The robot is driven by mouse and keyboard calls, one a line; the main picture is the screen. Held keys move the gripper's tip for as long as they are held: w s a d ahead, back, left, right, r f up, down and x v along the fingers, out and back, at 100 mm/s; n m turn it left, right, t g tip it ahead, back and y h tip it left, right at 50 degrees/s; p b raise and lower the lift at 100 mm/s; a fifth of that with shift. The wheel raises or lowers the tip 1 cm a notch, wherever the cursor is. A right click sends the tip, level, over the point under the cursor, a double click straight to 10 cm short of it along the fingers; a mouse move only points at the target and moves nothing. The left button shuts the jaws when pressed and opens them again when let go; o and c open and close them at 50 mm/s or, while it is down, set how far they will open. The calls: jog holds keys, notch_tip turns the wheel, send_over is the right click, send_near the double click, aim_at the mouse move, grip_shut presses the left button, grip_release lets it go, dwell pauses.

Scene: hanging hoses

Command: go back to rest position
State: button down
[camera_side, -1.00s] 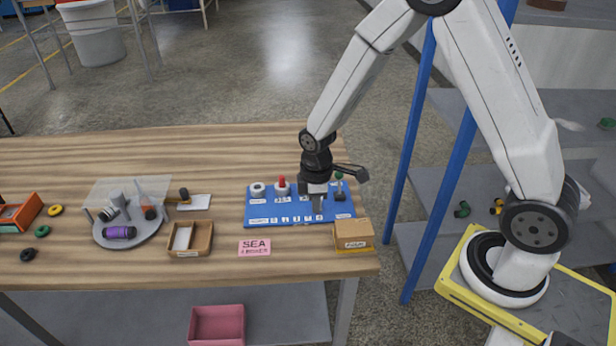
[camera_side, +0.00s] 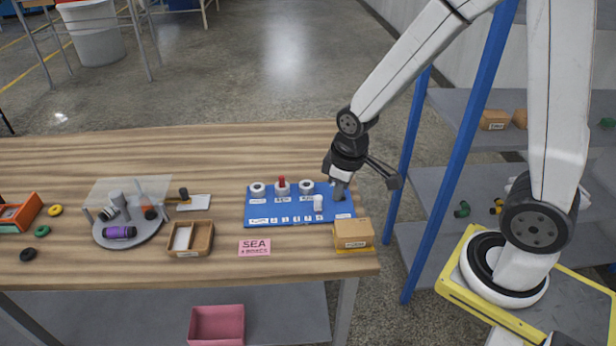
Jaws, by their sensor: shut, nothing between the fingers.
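My gripper (camera_side: 341,188) is at the right end of the blue board (camera_side: 290,214), pointing down, with its fingers shut. I see nothing held in it. Its fingertips are over or just behind the board's right part, and I cannot tell their exact height. A white cylindrical piece (camera_side: 318,203) stands on the board left of my gripper. Several round pieces stand along the board's back row, one with a red top (camera_side: 282,184). My gripper hides the board's back right corner.
A cardboard box (camera_side: 353,234) sits at the table's front right corner. A pink card (camera_side: 254,247), a wooden tray (camera_side: 191,239) and a grey round tray (camera_side: 130,232) lie to the left. A blue shelf post (camera_side: 463,150) stands right of my gripper.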

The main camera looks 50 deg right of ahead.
jog(key=s+m, duration=0.1)
jog(key=s+r+m, duration=0.1)
jog(key=s+r+m+t, duration=0.1)
jog(key=s, duration=0.1)
jog(key=shift+s+r, duration=0.1)
jog(key=shift+r, duration=0.15)
